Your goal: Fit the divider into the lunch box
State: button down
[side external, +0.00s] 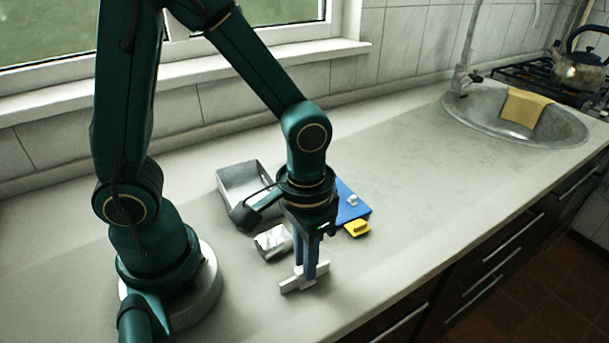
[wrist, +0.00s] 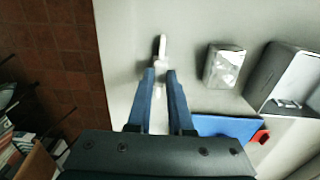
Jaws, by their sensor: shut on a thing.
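The divider, a pale strip-like piece (side external: 291,285), is gripped between the blue fingers of my gripper (side external: 308,272). It sits low over the counter near its front edge; I cannot tell whether it touches. In the wrist view the divider (wrist: 161,48) sticks out beyond the fingertips (wrist: 160,76). The lunch box (side external: 228,187) is an open grey metal box behind and left of my gripper, partly hidden by my arm. In the wrist view the lunch box (wrist: 264,76) is at the right edge, cut off, with small pale shapes inside. The divider is well apart from it.
A crinkled silvery packet (side external: 272,241) lies between my gripper and the lunch box. A blue flat thing (side external: 349,207) lies behind my gripper, with a yellow piece (side external: 357,229) at its front. The counter to the right is clear up to the sink (side external: 480,119).

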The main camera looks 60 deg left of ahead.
jog(key=shift+r, duration=2.2)
jog(key=shift+m, duration=0.9)
jog(key=shift+w+r+m, duration=0.15)
jog(key=shift+r+m, duration=0.05)
jog(key=shift+m, duration=0.4)
jog(key=w+a+r, duration=0.2)
jog(key=w+a, duration=0.1)
jog(key=a, duration=1.7)
jog(key=shift+s+a+f+n, duration=0.4)
jog(key=shift+s+a+f, duration=0.2)
jog(key=shift+a, duration=0.3)
jog(key=shift+s+a+f+n, duration=0.45)
jog(key=shift+a+f, duration=0.3)
jog(key=shift+a, duration=0.15)
jog(key=shift+s+a+f+n, duration=0.35)
jog(key=shift+s+a+f, duration=0.25)
jog(key=shift+a, duration=0.3)
